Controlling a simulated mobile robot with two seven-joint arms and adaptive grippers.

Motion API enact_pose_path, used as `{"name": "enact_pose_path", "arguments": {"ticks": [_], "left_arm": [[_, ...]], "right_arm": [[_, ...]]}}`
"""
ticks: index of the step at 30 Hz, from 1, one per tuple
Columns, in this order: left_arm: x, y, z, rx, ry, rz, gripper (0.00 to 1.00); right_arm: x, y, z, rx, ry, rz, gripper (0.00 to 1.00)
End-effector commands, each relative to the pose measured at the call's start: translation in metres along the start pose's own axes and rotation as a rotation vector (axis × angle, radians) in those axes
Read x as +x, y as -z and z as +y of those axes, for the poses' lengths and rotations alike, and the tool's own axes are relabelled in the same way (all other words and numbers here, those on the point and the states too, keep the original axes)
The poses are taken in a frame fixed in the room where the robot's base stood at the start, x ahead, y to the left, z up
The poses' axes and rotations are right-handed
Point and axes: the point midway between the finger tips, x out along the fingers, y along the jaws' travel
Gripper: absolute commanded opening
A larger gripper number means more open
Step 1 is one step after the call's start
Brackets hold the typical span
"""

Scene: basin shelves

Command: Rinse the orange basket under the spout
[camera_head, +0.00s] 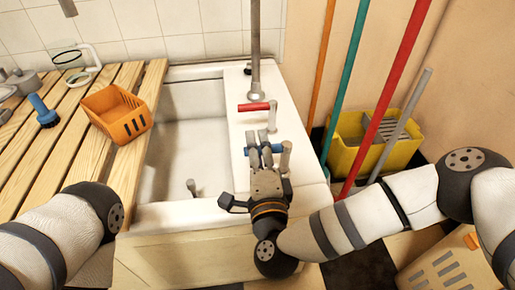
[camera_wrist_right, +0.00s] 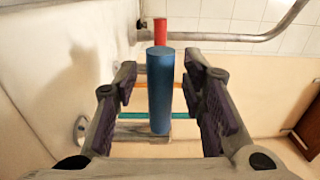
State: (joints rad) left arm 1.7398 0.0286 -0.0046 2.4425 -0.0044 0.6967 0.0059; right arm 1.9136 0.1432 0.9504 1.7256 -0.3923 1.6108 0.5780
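The orange basket (camera_head: 133,125) stands on the wooden slats at the left rim of the white basin (camera_head: 220,212). A grey metal pipe (camera_head: 255,45) rises at the basin's right side; its outlet is not clear to me. A red tap handle (camera_head: 253,106) and a blue tap handle (camera_head: 274,149) are on the right ledge. My right gripper (camera_head: 259,152) is at the blue handle. In the right wrist view, the blue handle (camera_wrist_right: 160,90) lies between the open fingers, with gaps on both sides. My left arm shows at lower left, but its gripper does not.
Right of the basin are several long poles and a yellow bucket (camera_head: 350,150). A beige crate (camera_head: 445,275) is at lower right. The basin's interior looks mostly clear.

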Motion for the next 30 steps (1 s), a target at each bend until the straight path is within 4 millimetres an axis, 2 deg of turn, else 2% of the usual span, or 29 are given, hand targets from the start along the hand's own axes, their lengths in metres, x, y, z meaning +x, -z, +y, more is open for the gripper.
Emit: {"name": "enact_pose_path", "arguments": {"ticks": [4, 7, 15, 19, 23, 30], "left_arm": [[0.0, 0.0, 0.0, 0.0, 0.0, 0.0, 1.0], [0.0, 0.0, 0.0, 0.0, 0.0, 0.0, 1.0], [0.0, 0.0, 0.0, 0.0, 0.0, 0.0, 1.0], [0.0, 0.0, 0.0, 0.0, 0.0, 0.0, 1.0], [0.0, 0.0, 0.0, 0.0, 0.0, 0.0, 1.0], [0.0, 0.0, 0.0, 0.0, 0.0, 0.0, 1.0]], "right_arm": [[-0.001, 0.0, 0.0, 0.0, 0.0, 0.0, 0.38], [-0.013, -0.001, 0.001, 0.001, -0.002, -0.002, 0.38], [-0.085, -0.001, 0.001, 0.001, -0.004, -0.004, 0.38], [-0.109, -0.001, 0.001, 0.001, -0.003, -0.002, 0.38], [-0.119, 0.0, 0.0, 0.0, -0.001, -0.001, 0.38], [-0.12, 0.0, 0.0, 0.0, 0.0, 0.0, 0.38]]}}
